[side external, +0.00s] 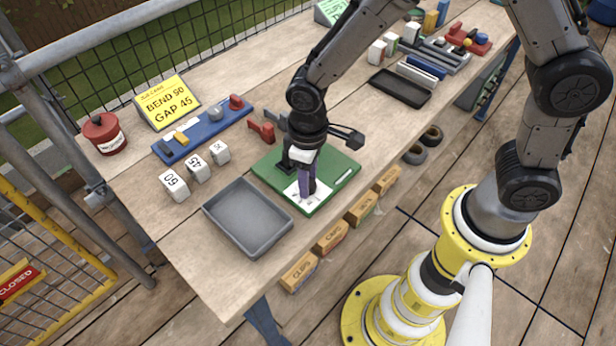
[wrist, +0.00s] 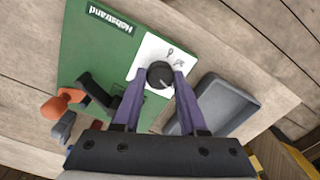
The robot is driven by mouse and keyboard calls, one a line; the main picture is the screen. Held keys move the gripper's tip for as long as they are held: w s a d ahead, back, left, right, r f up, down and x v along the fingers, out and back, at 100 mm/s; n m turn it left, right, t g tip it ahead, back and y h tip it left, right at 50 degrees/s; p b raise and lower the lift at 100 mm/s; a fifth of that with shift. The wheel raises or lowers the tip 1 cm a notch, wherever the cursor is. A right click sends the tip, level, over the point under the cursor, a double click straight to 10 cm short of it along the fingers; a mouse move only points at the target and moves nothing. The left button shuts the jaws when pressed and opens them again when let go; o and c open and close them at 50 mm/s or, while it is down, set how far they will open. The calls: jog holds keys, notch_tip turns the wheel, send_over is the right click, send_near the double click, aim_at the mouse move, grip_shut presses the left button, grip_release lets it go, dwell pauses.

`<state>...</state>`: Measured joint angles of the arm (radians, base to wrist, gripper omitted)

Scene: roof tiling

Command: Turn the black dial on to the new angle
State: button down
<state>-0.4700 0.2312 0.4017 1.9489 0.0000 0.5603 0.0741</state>
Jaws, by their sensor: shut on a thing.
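The black dial (wrist: 160,75) sits on a white plate (wrist: 148,52) on the green board (wrist: 85,58). A light pointer line shows on its top. My gripper (wrist: 158,84) has its two purple fingers shut on the dial, one on each side. In the side external view my gripper (side external: 307,190) reaches down to the white plate (side external: 293,191) on the green board (side external: 265,172), and the fingers mostly hide the dial.
A grey tray (side external: 248,217) stands close beside the board. A black upright part (wrist: 97,92) and an orange knob (wrist: 53,108) are near the fingers. White number blocks (side external: 197,168) and a blue rack (side external: 204,131) lie to the left.

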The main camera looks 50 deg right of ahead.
jog(key=shift+r+m, duration=0.1)
jog(key=shift+m, duration=0.5)
jog(key=shift+c, duration=2.2)
grip_release()
notch_tip(320, 180, up, 14)
